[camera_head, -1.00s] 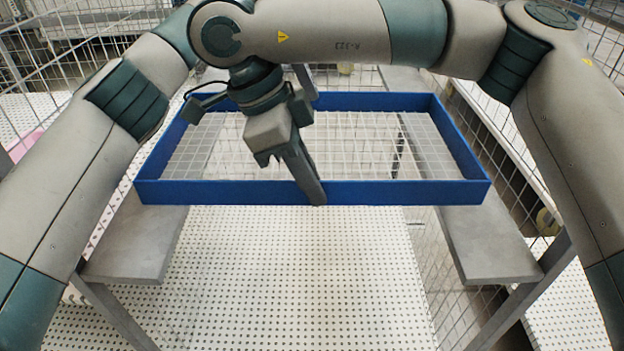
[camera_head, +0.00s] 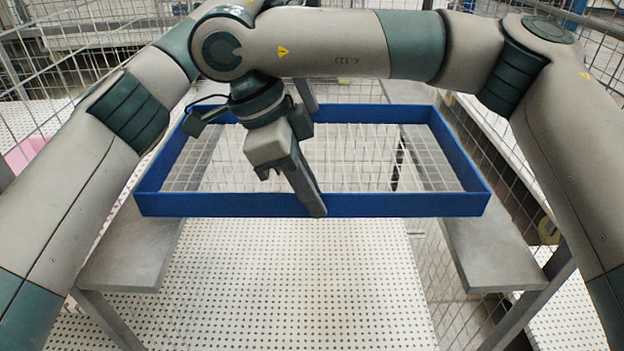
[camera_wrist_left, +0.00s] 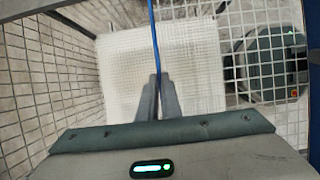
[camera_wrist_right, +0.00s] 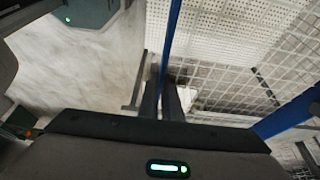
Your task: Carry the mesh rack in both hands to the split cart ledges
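The mesh rack is a shallow tray with a blue rim (camera_head: 400,204) and wire mesh floor, in the middle of the head view. My right gripper (camera_head: 308,200) is shut on the middle of its near wall; the right wrist view shows the blue wall (camera_wrist_right: 173,25) between the fingers. My left gripper (camera_head: 304,92) is at the middle of the far wall, mostly hidden by my arm. The left wrist view shows its fingers shut on the blue wall (camera_wrist_left: 155,45). The rack looks level. Its ends lie over the left ledge (camera_head: 135,255) and right ledge (camera_head: 490,250); the height gap is unclear.
The grey cart ledges have an open gap between them, with white perforated floor (camera_head: 290,280) below. Wire mesh fencing (camera_head: 480,180) runs along the right, with more fencing at left and back. A pink object (camera_head: 25,153) lies at the far left.

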